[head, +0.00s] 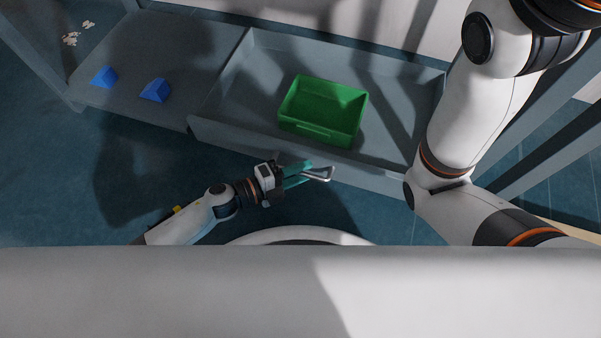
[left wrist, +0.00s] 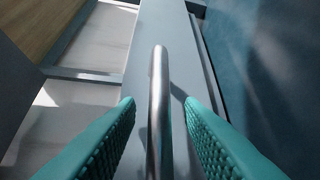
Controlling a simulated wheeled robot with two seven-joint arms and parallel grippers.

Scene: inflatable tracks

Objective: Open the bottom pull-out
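The grey pull-out (head: 385,175) is a low drawer whose inside shows from above in the head view. Its front panel also shows in the left wrist view (left wrist: 143,30). A metal bar handle (head: 322,174) is on that front. My left gripper (head: 310,172), with teal finger pads, is at the handle. In the left wrist view the handle (left wrist: 158,100) runs between the two parted fingers, with a gap on each side. A green bin (head: 322,110) sits in the pull-out. My right arm crosses the right of the head view; its gripper is out of sight.
Grey uprights stand at the right. The dark blue floor (head: 130,165) in front of the shelf is clear.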

